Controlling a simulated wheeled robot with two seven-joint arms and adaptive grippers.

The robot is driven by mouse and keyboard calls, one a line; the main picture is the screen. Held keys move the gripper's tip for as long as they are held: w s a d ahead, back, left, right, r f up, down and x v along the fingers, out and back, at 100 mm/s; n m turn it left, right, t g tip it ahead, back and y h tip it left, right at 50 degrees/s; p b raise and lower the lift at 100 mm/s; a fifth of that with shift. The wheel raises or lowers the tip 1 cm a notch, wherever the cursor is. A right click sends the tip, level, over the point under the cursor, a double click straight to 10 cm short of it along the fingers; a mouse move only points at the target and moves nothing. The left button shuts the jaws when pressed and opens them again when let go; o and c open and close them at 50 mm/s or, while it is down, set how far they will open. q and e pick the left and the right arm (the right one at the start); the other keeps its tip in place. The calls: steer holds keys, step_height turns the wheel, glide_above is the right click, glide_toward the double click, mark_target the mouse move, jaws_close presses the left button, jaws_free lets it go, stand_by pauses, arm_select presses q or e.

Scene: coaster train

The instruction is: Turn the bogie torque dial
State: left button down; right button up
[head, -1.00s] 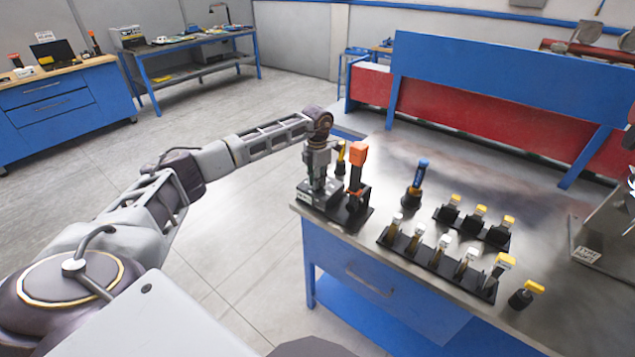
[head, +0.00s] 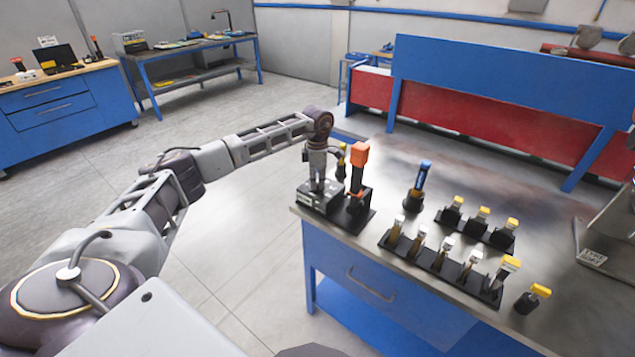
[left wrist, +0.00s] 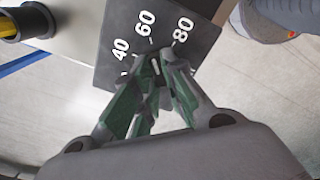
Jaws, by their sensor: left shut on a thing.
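The bogie torque dial is a dark box (head: 312,198) on the near left corner of the metal bench in the head view. Its black face (left wrist: 188,25) fills the top of the left wrist view, with white marks 40, 60 and 80. My left gripper (head: 317,186) points straight down onto the box. In the left wrist view its green-padded fingers (left wrist: 160,72) are closed together over the face, between the marks and me. The knob between them is hidden by the fingers. My right gripper is not in view.
Right beside the dial stands an orange-topped tool (head: 358,165) in a black holder, with a yellow-handled tool (head: 341,160) behind it. A blue-handled tool (head: 420,182) and racks of yellow- and white-topped tools (head: 445,260) stand further right. Bare bench lies behind them.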

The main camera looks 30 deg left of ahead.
mark_target(318, 183)
arm_select(q)
steer(key=c, duration=1.5)
jaws_free()
steer(key=shift+r, duration=6.05)
steer(key=shift+f, duration=0.1)
